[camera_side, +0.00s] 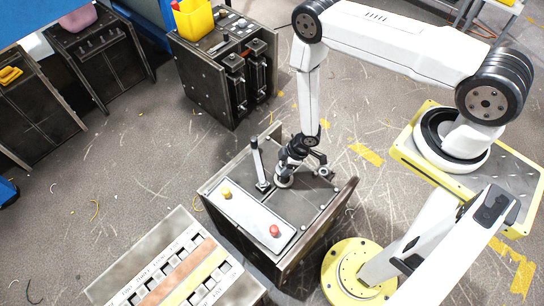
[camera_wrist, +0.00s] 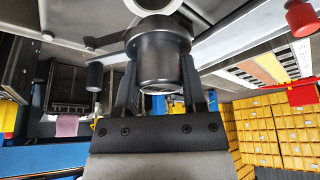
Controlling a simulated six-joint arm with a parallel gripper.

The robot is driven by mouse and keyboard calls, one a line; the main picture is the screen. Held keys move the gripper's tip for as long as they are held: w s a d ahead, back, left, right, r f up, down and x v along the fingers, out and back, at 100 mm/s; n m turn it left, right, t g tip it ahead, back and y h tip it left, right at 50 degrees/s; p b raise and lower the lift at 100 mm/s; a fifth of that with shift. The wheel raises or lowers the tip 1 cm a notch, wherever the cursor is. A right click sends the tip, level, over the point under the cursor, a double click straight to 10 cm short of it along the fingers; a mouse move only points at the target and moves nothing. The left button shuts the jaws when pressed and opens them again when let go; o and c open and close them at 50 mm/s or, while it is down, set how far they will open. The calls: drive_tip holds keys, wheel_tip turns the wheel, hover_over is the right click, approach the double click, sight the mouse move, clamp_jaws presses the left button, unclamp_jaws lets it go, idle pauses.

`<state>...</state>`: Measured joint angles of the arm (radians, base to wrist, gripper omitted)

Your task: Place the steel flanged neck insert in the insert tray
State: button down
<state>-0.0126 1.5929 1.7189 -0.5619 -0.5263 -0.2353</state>
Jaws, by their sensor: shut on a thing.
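My gripper (camera_wrist: 160,75) is shut on a dark grey, glossy cylinder with a wider collar, the steel flanged neck insert (camera_wrist: 158,52). The fingers grip it from left and right. In the side view my gripper (camera_side: 297,160) is low over a dark metal stand. A pale ring (camera_wrist: 150,4) shows at the insert's far end, cut off by the frame's top edge; I cannot tell whether they touch. In the side view a pale round part (camera_side: 284,181) sits just under my gripper, and the insert is hard to make out there. I cannot identify the insert tray with certainty.
The dark stand (camera_side: 318,226) carries a pale panel with a yellow button (camera_side: 226,194) and a red button (camera_side: 274,231). An upright post (camera_side: 258,165) stands close left of my gripper.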

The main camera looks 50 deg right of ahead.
drive_tip(key=s+a+r, duration=0.7)
drive_tip(key=s+a, duration=0.3)
drive_tip(key=s, duration=0.2)
drive_tip(key=shift+s+a+r+n, duration=0.2)
drive_tip(key=shift+a+n, duration=0.2)
drive_tip(key=shift+w+a+f, duration=1)
drive_tip(key=shift+w+f, duration=0.5)
drive_tip(key=shift+w, duration=0.45)
drive_tip(key=shift+w+a+f, duration=0.95)
drive_tip(key=shift+w+f, duration=0.6)
drive_tip(key=shift+w, duration=0.45)
drive_tip(key=shift+w+a+f, duration=1)
drive_tip(key=shift+w+f, duration=0.5)
drive_tip(key=shift+w, duration=0.45)
